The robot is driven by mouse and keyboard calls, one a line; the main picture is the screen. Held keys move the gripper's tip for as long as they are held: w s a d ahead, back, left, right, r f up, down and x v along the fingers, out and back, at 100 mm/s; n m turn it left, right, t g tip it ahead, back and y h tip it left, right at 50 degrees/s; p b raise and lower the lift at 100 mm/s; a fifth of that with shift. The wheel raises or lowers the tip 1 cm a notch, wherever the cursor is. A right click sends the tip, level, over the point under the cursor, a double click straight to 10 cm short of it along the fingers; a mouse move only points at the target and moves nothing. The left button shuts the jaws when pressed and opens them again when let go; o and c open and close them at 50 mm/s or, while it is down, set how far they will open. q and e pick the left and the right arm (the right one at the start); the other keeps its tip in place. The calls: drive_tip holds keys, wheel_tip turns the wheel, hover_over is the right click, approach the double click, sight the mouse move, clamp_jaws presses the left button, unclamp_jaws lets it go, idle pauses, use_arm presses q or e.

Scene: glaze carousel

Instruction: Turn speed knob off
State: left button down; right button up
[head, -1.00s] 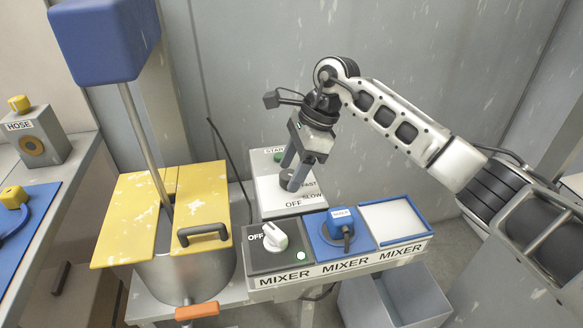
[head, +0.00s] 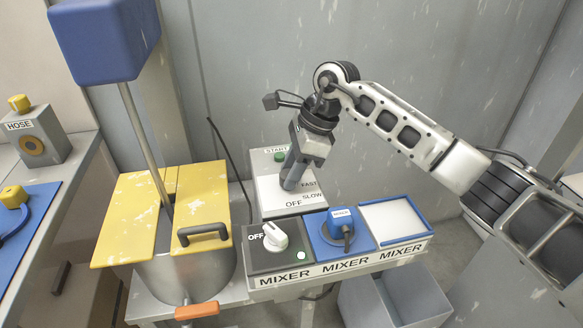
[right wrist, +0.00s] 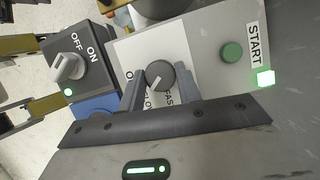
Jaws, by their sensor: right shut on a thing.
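The speed knob (right wrist: 160,74) is a dark grey round knob with a white pointer mark, on a white panel (head: 272,199) marked OFF, SLOW and FAST. In the right wrist view the mark points down-left, roughly toward the partly covered SLOW label. My right gripper (head: 292,178) reaches down over the panel and is shut on the knob, with one finger on each side in the right wrist view (right wrist: 160,86). In the head view the fingers mostly hide the knob. My left gripper is not in view.
In front stands the mixer box with a white OFF/ON knob (head: 274,237), a blue plug (head: 341,222) and a white tray (head: 393,220). A green START button (head: 280,156) is behind the speed knob. A yellow-lidded pot (head: 130,222) stands left.

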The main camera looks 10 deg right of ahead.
drive_tip(key=m+t, duration=0.1)
drive_tip(key=m, duration=0.1)
drive_tip(key=m+t, duration=0.1)
drive_tip(key=m, duration=0.2)
drive_tip(key=shift+s+h, duration=0.1)
drive_tip(key=shift+h, duration=0.3)
drive_tip(key=shift+a+m+t+h+b, duration=0.1)
drive_tip(key=shift+m+t+h+b, duration=0.25)
drive_tip(key=shift+m, duration=1.05)
drive_tip(key=o, duration=1)
drive_tip(key=shift+s, duration=0.1)
drive_tip(key=v, duration=1.6)
drive_tip(key=shift+s, duration=0.1)
